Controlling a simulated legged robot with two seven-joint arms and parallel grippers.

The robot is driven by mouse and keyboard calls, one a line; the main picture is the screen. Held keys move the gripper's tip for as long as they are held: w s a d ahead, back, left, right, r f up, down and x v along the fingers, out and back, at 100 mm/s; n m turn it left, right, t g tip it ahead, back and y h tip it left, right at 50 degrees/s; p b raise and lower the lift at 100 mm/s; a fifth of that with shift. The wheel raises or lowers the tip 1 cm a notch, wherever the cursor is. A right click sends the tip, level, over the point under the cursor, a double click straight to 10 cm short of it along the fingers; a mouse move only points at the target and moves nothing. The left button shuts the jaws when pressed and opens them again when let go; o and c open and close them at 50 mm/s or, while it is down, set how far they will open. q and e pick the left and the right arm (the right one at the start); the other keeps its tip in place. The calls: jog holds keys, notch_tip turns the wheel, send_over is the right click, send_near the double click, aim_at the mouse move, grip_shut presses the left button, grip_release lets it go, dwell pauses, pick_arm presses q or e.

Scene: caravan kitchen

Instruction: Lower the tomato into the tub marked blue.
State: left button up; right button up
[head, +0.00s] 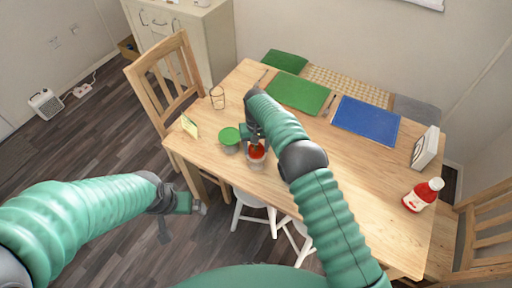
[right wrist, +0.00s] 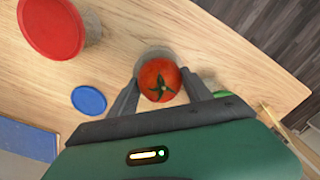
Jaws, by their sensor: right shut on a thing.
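The red tomato (right wrist: 158,80), green stem showing, sits between the two fingers of my right gripper (right wrist: 156,88), which is shut on it. In the head view the tomato (head: 257,151) is at the mouth of a pale, see-through tub (head: 256,163) near the table's front edge. The tub's rim (right wrist: 156,53) shows behind the tomato in the right wrist view. I cannot tell whether the tomato touches it. No mark on this tub is readable. A flat blue disc (right wrist: 88,100) lies beside it. My left gripper (head: 196,207) hangs off the table's front left; its opening is unclear.
A green-lidded tub (head: 230,138) stands close left of the pale tub. A red-topped round container (right wrist: 52,26) is nearby.

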aim_at(256, 147)
jog(key=o, duration=1.5)
jog(key=shift+s+f, duration=0.4)
jog(key=shift+f, duration=0.05)
jog(key=shift+o, duration=0.2)
notch_tip(256, 147, up, 17)
jog(key=s+d+m+t, duration=0.1)
jog(key=s+d, duration=0.7)
jog(key=d, duration=0.4)
jog(key=s+d+f, duration=0.2)
jog(key=s+d, duration=0.1)
jog(key=s, duration=0.6)
jog(key=s+d+f+t, duration=0.1)
jog(key=s+d+f, duration=0.1)
jog(key=s, duration=0.8)
jog(key=shift+d+m, duration=0.4)
jog(key=shift+d, duration=0.2)
